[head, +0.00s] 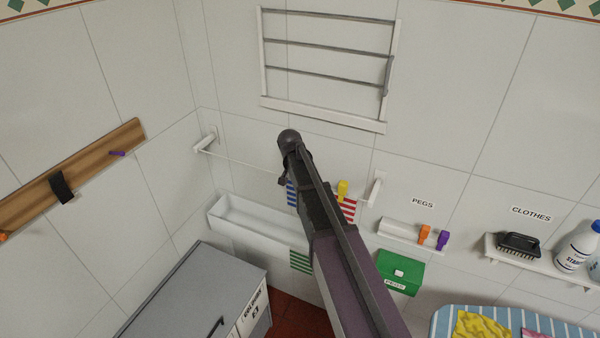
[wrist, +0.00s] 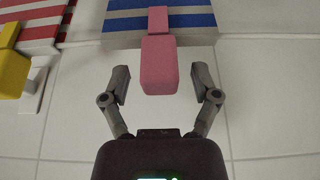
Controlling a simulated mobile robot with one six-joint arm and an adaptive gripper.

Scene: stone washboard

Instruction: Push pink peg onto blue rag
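The pink peg (wrist: 158,62) is in the middle of the wrist view. Its narrow end overlaps the blue-and-white striped rag (wrist: 195,22), and its wide end sticks out past the rag's edge. My gripper (wrist: 160,82) is open, with one finger on each side of the peg and a visible gap to both. I cannot tell how firmly the peg sits on the rag. In the head view my arm covers part of the blue rag (head: 291,195), and the pink peg is hidden.
A yellow peg (head: 342,189) sits on the red-striped rag (head: 349,210) beside the blue one. A green-striped rag (head: 301,262) hangs over the white trough (head: 248,219). Orange (head: 424,233) and purple (head: 443,239) pegs stand on the shelf at right, above a green box (head: 400,272).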

